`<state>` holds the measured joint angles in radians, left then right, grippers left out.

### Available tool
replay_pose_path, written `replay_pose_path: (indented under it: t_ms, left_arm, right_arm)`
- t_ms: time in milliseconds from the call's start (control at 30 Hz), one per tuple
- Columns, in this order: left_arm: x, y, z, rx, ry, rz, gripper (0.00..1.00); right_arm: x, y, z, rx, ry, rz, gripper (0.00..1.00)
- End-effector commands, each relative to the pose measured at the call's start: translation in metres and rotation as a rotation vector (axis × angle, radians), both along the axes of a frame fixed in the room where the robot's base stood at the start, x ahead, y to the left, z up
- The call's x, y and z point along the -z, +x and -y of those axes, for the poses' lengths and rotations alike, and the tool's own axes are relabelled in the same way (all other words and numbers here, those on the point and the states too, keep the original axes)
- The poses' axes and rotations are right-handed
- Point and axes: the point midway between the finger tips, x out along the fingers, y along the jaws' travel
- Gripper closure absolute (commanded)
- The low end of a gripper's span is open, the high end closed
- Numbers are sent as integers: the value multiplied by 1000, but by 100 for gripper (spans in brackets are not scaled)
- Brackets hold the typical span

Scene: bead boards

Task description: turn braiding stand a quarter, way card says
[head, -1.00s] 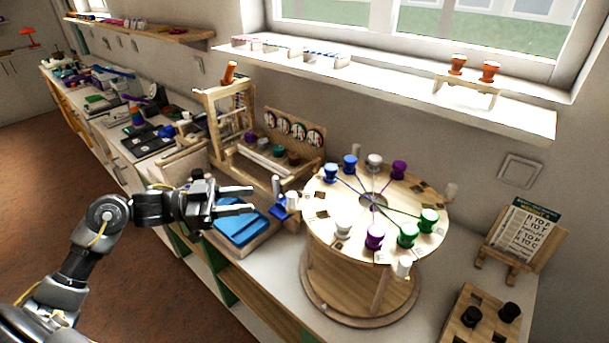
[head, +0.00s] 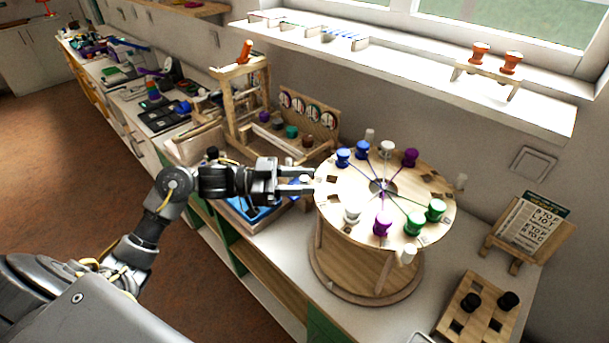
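The braiding stand (head: 335,190) is a round wooden disc on a drum base, standing on the counter. Blue, white, purple and green bobbins sit around its top, with threads running to the centre hole. My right gripper is out of view.
A wooden block with black bobbins (head: 483,305) lies at the front right. A blue tray (head: 250,212) is below my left gripper. A wooden frame (head: 240,105) and a rack of round discs (head: 308,110) stand behind. A windowsill shelf (head: 400,75) runs above.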

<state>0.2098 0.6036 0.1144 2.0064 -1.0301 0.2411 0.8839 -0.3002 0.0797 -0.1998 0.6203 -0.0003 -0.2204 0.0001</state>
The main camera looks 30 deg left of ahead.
Motion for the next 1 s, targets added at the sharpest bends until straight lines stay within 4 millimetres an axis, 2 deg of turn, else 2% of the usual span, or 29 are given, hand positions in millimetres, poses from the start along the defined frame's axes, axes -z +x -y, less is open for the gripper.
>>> replay_pose_path:
  t_ms: [367, 700, 1000]
  left_arm:
    - [0, 3, 6, 0, 0, 1, 61]
    - [0, 3, 6, 0, 0, 1, 100]
    - [0, 3, 8, -2, 0, 0, 100]
  right_arm:
    - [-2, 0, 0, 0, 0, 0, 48]
    - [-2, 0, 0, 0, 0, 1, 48]
    - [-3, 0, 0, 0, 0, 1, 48]
